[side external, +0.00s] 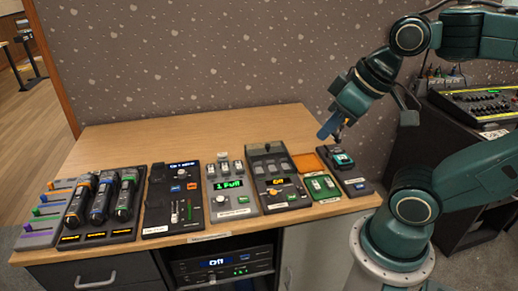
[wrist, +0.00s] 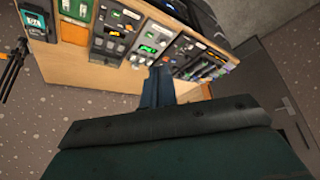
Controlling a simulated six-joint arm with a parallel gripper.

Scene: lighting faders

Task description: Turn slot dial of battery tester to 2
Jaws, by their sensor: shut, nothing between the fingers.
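The battery tester appears to be the grey box (side external: 231,188) in the middle of the row, with a green display reading "1 Full". My gripper (side external: 336,134) is shut and empty, above the right end of the desk, well right of the tester and touching nothing visible. In the wrist view the blue fingers (wrist: 159,82) are together.
Left are a black fader box (side external: 172,196) and a microphone charger (side external: 97,238). The desk behind (side external: 190,134) is clear.

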